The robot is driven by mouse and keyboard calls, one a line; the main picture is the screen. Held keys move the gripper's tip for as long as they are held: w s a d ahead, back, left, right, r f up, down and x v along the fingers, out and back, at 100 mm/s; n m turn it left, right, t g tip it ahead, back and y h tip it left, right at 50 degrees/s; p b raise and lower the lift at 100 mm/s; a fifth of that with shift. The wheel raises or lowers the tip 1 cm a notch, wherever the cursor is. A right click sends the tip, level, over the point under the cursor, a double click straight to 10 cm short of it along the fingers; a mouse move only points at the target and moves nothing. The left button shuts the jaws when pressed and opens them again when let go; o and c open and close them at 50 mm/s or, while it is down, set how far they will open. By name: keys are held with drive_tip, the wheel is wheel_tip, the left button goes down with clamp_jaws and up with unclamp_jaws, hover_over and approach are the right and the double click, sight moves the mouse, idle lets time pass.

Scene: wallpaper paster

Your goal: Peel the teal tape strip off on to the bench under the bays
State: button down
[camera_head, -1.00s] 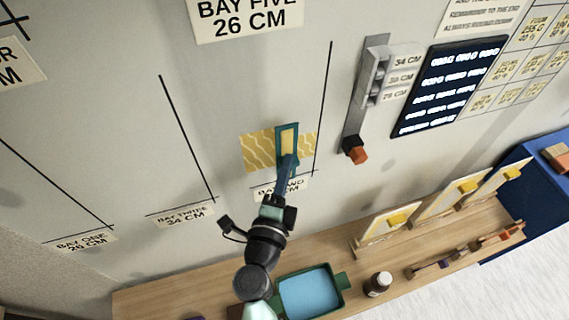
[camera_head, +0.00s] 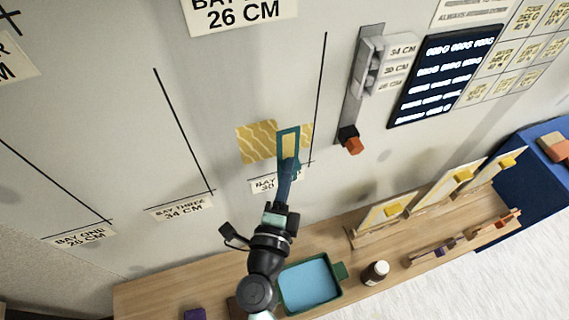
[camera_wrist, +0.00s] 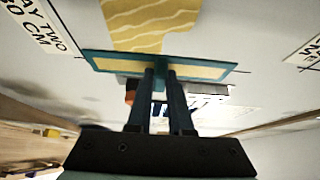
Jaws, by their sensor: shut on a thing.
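The teal tape strip (camera_head: 280,143), teal-edged with a pale yellow middle, stands out in front of the right part of a yellow wavy wallpaper piece (camera_head: 256,145) on the wall. My gripper (camera_head: 288,172) is shut on its lower part. In the wrist view the strip (camera_wrist: 105,62) lies across my two fingertips (camera_wrist: 160,73), with the wallpaper piece (camera_wrist: 150,22) beyond it. I cannot tell whether the strip still touches the wallpaper. The bench (camera_head: 150,297) runs below the bay labels. My gripper partly hides the bay two label (camera_head: 263,185).
A teal tray (camera_head: 342,270) with blue inside, a dark bottle (camera_head: 375,273) and framed yellow samples (camera_head: 385,215) stand on the bench. A bracket with an orange-ended block (camera_head: 353,145) juts from the wall at right. The bench's left part is mostly bare.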

drive_tip(key=shift+s+d, duration=0.25)
drive_tip(key=shift+s, duration=0.5)
drive_tip(key=shift+s+d, duration=0.2)
drive_tip(key=shift+s, duration=0.6)
drive_tip(key=shift+s+d, duration=0.25)
drive_tip(key=shift+s, duration=0.5)
